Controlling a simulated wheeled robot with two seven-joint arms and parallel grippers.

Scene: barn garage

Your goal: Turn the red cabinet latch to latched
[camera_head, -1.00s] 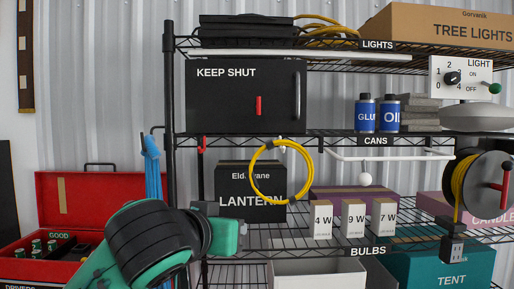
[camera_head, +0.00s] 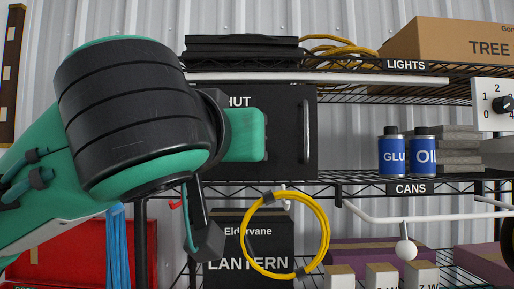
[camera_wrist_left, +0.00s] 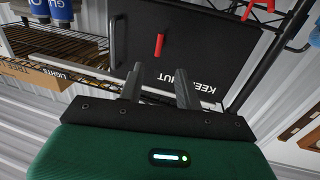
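The black cabinet marked KEEP SHUT (camera_head: 280,165) stands on the shelf with its door closed. Its red latch is hidden behind my left arm in the head view. In the left wrist view, the red latch (camera_wrist_left: 159,45) shows on the cabinet door (camera_wrist_left: 200,45), upside down. The latch stands upright relative to the lettering. My left gripper (camera_wrist_left: 158,83) is open and empty. Its two fingers point toward the door, and the latch shows beyond them, apart from them. In the head view its fingers cannot be made out. My right gripper is not in view.
A yellow cable coil (camera_head: 322,235) hangs below the cabinet before the LANTERN box (camera_head: 225,271). Blue cans (camera_head: 391,155) stand right of the cabinet. The vertical door handle (camera_head: 306,132) sticks out at the door's right. The wire shelf above (camera_head: 350,93) limits the height.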

